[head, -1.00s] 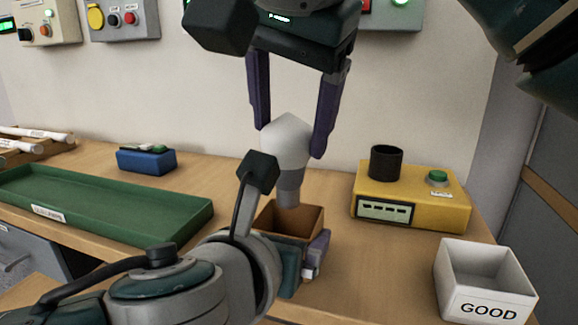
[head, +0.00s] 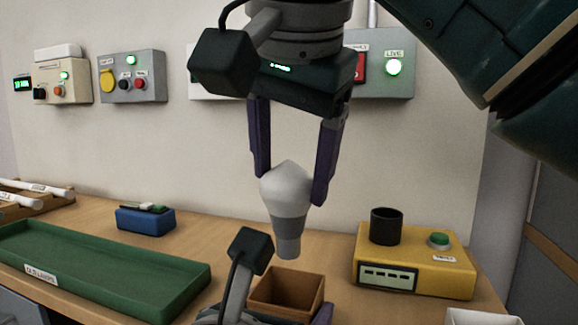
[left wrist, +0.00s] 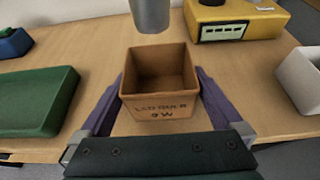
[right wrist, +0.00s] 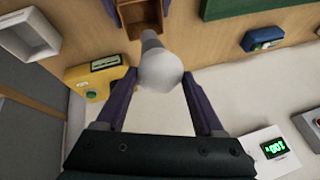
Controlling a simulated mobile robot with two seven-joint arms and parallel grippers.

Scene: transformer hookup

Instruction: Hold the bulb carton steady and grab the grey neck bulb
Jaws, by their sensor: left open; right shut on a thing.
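The grey neck bulb (head: 287,205) has a white dome and a grey neck, and hangs upright, neck down, above the carton. My right gripper (head: 291,190) is shut on its white dome, with one finger on each side; the bulb also shows in the right wrist view (right wrist: 160,75). The brown open-topped bulb carton (head: 285,291) stands on the table and looks empty in the left wrist view (left wrist: 160,105). My left gripper (left wrist: 160,76) is open, with its fingers on either side of the carton. Whether they touch it I cannot tell.
A green tray (head: 100,275) lies at the left, with a blue box (head: 146,219) behind it. A yellow tester (head: 415,262) with a black cup-like socket (head: 386,226) stands at the right. A white bin (head: 480,317) is at the lower right. Control boxes (head: 132,78) hang on the wall.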

